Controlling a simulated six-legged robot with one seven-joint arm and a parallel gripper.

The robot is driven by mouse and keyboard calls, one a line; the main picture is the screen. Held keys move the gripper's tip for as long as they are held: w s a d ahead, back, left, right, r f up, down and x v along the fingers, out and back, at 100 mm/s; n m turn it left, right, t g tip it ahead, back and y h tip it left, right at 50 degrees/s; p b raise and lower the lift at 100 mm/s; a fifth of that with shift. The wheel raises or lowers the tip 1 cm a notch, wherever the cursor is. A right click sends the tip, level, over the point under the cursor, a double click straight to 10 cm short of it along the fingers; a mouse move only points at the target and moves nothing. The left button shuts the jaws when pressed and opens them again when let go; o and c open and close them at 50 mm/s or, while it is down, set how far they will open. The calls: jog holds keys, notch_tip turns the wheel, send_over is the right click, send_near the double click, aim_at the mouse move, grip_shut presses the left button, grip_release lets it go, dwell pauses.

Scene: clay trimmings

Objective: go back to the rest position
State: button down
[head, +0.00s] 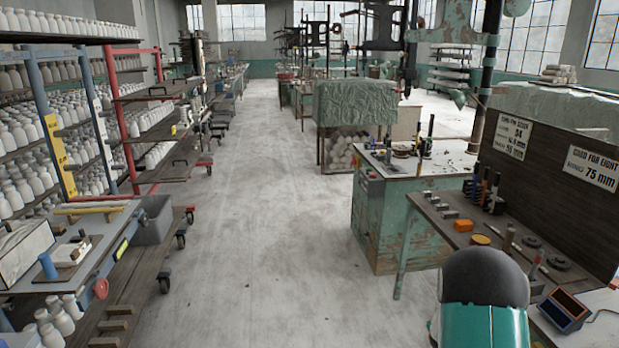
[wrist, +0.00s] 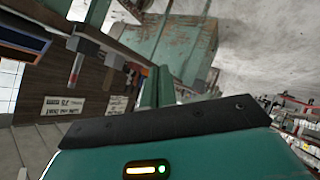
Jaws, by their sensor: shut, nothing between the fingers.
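My gripper (wrist: 158,72) shows in the wrist view as two narrow teal fingers pressed together beyond the dark plate of my wrist. It is shut and empty. In that view the scene is tilted, and the fingers point toward the green benches with no contact visible. In the head view only a dark rounded, teal-bodied part of my arm shows at the lower right, in front of the dark wooden workbench (head: 446,226). The fingers are not visible there.
On the left are bottle racks (head: 128,130), a grey bin (head: 153,222) and a cart. The middle aisle floor (head: 250,220) is clear.

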jog(key=s+a+r+y, duration=0.3)
jog(key=s+a+r, duration=0.2)
jog(key=a+r, duration=0.55)
jog(key=s+a+r+y, duration=0.3)
jog(key=s+a+r, duration=0.1)
jog(key=a+r, duration=0.6)
jog(key=s+a+r+g, duration=0.1)
jog(key=s+a+r, duration=0.3)
jog(key=s, duration=0.8)
jog(key=s+a+r+g+y, duration=0.1)
jog(key=s+a, duration=0.4)
jog(key=s, duration=0.7)
notch_tip(320, 180, up, 3)
jog(key=shift+s+f+g, duration=0.1)
jog(key=shift+s+g, duration=0.1)
jog(key=shift+g, duration=0.6)
